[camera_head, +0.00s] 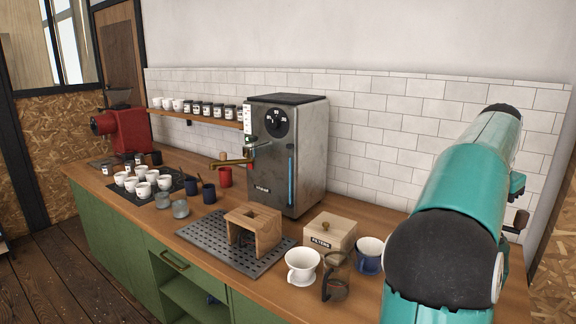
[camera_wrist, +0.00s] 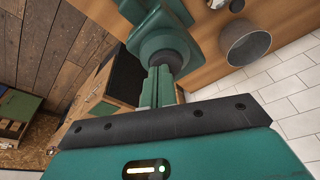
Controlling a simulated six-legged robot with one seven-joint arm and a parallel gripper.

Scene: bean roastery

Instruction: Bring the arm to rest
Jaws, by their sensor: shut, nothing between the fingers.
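My teal arm (camera_head: 440,215) rises at the right of the head view, bent, with dark grey caps. It stands in front of the tiled wall and over the right end of the counter. My gripper's fingers are out of sight in the head view. In the wrist view my gripper (camera_wrist: 160,87) shows beyond its teal housing with a dark screwed bar and a lit indicator. Its narrow fingers are together and hold nothing. Another teal part of mine shows just beyond them.
A red grinder (camera_head: 126,129) stands far left.

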